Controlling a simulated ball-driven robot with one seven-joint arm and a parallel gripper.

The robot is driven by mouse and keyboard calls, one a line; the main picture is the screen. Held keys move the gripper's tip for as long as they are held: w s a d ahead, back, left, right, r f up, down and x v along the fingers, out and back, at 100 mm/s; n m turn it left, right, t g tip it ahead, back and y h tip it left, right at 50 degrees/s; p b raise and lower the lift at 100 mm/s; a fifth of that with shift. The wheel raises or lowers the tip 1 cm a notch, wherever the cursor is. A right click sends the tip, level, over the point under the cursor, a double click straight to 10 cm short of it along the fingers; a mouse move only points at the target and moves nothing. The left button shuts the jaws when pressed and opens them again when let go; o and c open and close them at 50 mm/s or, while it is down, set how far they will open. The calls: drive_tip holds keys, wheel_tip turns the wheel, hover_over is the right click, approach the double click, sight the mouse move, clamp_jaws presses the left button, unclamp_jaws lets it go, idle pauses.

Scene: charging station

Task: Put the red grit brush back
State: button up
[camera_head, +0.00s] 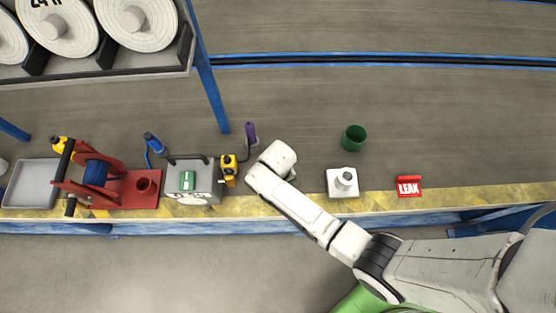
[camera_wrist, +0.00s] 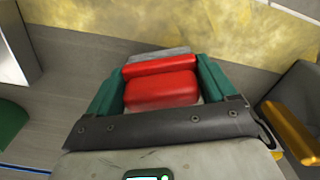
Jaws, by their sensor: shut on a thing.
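The red grit brush (camera_wrist: 162,88) is between the two green fingers of my gripper (camera_wrist: 158,82) in the wrist view. The gripper is shut on it. A grey strip shows along the brush's far side. The yellow-marked bench edge lies beyond it in that view; I cannot tell whether the brush touches the bench. In the head view my white wrist (camera_head: 278,158) is over the bench, between the grey box and the white block. It hides the gripper and brush there.
A grey box (camera_head: 206,184) with yellow connectors (camera_head: 229,170) and a purple-handled item (camera_head: 250,132) are left of my wrist. A red fixture (camera_head: 120,190) and grey tray (camera_head: 32,184) are farther left. A white block (camera_head: 342,183), green cup (camera_head: 354,138) and red LEAK sign (camera_head: 409,187) are right.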

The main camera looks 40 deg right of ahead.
drive_tip(key=shift+f, duration=0.1)
drive_tip(key=o, duration=0.8)
wheel_tip(320, 180, up, 12)
drive_tip(key=shift+r+p, duration=0.1)
drive_tip(key=shift+p, duration=0.85)
drive_tip(key=shift+s+d+r, duration=0.1)
drive_tip(key=shift+s+d, duration=0.1)
drive_tip(key=shift+s, duration=0.2)
drive_tip(key=s+d+r, duration=0.2)
drive_tip(key=s+r, duration=0.1)
drive_tip(key=s, duration=0.2)
drive_tip(key=s+d+r+n, duration=0.1)
drive_tip(key=s+d+r, duration=0.2)
drive_tip(key=s, duration=0.2)
drive_tip(key=s+d+r+n+t, duration=0.1)
drive_tip(key=s+d+r, duration=0.1)
drive_tip(key=s, duration=0.3)
drive_tip(key=shift+s+d+r, duration=0.2)
drive_tip(key=shift+d+r, duration=0.05)
drive_tip(key=shift+r, duration=0.45)
